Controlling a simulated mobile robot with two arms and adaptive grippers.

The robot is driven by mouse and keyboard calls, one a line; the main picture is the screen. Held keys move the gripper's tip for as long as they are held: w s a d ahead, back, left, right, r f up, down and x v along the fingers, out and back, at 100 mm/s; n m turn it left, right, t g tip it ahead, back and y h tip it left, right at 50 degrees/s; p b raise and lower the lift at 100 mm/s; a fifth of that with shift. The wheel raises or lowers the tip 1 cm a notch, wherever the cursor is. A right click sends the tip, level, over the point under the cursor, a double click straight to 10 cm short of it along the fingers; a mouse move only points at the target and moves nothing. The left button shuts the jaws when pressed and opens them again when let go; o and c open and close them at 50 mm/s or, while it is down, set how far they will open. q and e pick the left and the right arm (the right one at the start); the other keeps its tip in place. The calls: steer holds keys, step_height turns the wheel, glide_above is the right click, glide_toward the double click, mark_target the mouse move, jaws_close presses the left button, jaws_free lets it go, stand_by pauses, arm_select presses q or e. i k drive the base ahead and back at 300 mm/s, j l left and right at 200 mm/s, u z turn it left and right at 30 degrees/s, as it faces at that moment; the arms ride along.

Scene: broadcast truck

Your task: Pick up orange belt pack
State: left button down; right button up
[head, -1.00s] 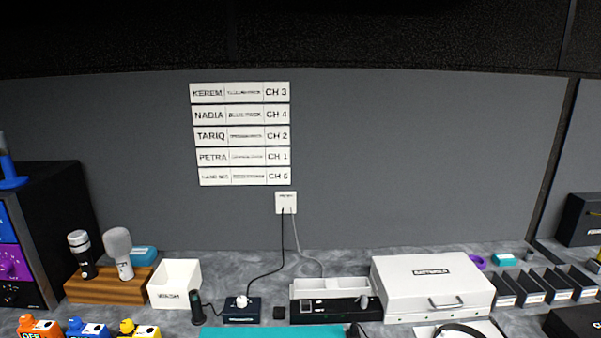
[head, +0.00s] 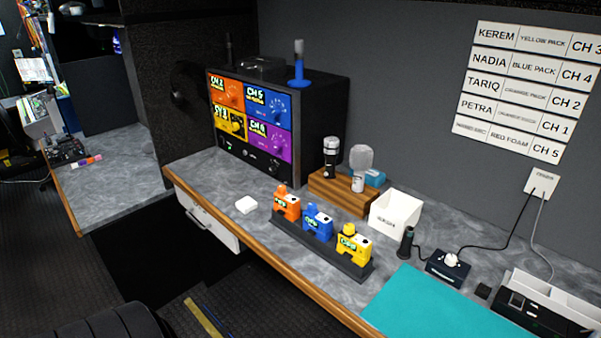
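The orange belt pack (head: 287,204) stands upright at the left end of a dark rack (head: 318,246) near the front edge of the grey counter. A blue belt pack (head: 317,222) stands beside it, and a yellow belt pack (head: 354,246) is at the right end of the rack. Neither of my grippers shows in the head view.
A receiver box (head: 252,120) with coloured panels stands behind the rack to the left. A wooden microphone block (head: 343,195), a white bin (head: 395,213) and a teal mat (head: 425,307) are to the right. A small white block (head: 246,204) lies left of the rack.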

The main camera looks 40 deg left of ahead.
mark_target(287, 202)
steer(key=u, duration=1.5)
